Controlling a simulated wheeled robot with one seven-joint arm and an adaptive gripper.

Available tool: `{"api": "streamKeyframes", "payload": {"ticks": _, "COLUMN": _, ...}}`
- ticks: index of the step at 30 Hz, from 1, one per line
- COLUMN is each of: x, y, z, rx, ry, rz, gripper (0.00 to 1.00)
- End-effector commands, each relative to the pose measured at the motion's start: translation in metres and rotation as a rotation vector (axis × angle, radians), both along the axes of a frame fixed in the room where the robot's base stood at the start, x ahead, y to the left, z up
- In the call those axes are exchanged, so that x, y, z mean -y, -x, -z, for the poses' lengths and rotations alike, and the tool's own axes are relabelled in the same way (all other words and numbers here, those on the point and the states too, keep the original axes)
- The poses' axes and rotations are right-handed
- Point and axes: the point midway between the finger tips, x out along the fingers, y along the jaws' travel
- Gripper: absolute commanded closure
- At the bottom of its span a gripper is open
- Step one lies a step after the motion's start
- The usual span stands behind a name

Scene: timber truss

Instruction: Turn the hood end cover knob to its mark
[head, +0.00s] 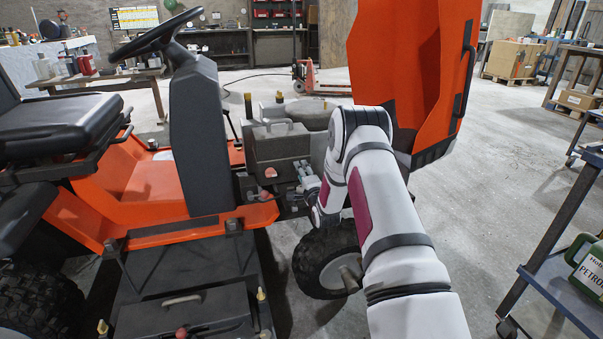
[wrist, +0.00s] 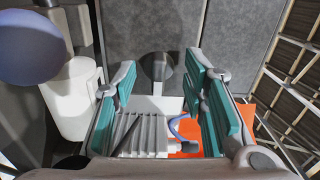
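A dark knob (wrist: 157,67) with a rounded head and a short stem sits at a grey panel (wrist: 225,35) in the wrist view; I take the panel for the end cover. No mark can be made out on it. My gripper (wrist: 160,84) is open, with its teal finger pads on either side and the knob showing between and beyond the fingertips. Whether the pads touch it cannot be told, but gaps show on both sides. In the head view my gripper (head: 307,190) is small beside the dark engine housing (head: 277,145), and the knob there is hidden or too small to tell.
The raised orange hood (head: 405,65) stands behind my arm. The tractor's front wheel (head: 325,262) is below my gripper. A white cylinder (wrist: 72,100) and a blue rounded part (wrist: 30,47) are close on the left in the wrist view. A trolley (head: 565,270) stands right, with open floor between.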

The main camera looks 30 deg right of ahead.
Motion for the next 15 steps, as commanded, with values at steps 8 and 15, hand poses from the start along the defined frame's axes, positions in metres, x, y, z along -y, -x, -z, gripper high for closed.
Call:
{"api": "streamKeyframes", "payload": {"ticks": 8, "x": 0.002, "y": 0.001, "z": 0.003, "rx": -0.007, "ry": 0.001, "rz": 0.003, "gripper": 0.56}}
{"api": "streamKeyframes", "payload": {"ticks": 15, "x": -0.001, "y": 0.011, "z": 0.003, "rx": -0.010, "ry": 0.001, "rz": 0.005, "gripper": 0.56}}
